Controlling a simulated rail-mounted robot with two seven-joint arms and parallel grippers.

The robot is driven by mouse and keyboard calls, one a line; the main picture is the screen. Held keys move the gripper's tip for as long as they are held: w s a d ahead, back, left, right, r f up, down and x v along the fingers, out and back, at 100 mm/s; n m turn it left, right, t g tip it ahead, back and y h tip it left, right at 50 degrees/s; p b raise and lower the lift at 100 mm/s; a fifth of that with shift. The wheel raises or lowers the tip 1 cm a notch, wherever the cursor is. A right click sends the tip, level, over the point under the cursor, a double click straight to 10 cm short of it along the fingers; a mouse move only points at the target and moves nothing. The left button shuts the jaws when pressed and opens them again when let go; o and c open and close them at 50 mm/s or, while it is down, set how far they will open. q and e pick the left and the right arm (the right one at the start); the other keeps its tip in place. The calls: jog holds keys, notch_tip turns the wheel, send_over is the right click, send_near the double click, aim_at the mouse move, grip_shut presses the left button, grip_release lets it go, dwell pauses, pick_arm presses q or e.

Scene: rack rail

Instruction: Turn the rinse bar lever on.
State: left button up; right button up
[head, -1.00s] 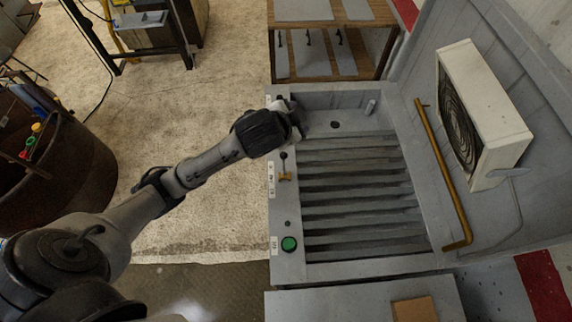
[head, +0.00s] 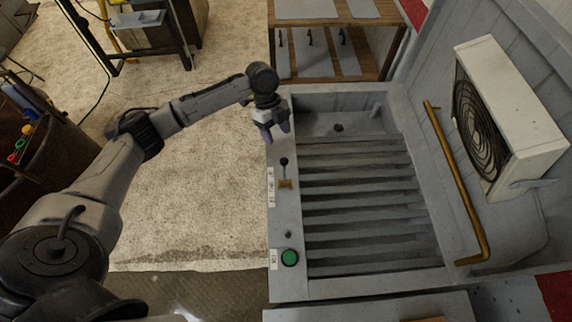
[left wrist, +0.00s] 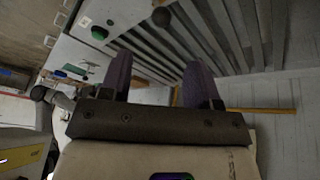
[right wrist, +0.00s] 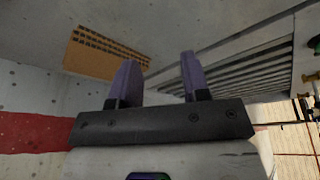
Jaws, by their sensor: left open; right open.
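A lever with a black ball knob (head: 284,161) stands on the grey front ledge of the sink unit, with a small brass fitting (head: 286,184) just below it in the picture. A white label lies beside them, too small to read. My left gripper (head: 275,132) is open and empty, pointing down over the ledge just beyond the knob. In the left wrist view the black knob (left wrist: 161,17) appears ahead of the two purple fingers, apart from them. My right gripper (right wrist: 157,65) is open and empty; it is outside the head view.
A green button (head: 289,258) sits lower on the ledge. The slatted basin (head: 355,200) fills the unit's middle. A brass pipe (head: 457,185) and a white fan box (head: 505,115) are on the back wall. A wooden shelf (head: 335,75) stands beyond the basin.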

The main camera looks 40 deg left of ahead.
aim_at(285, 163)
pick_arm(q)
jog(key=shift+m, duration=0.4)
jog(key=x, duration=1.3)
jog(key=shift+f+p, duration=0.35)
grip_shut()
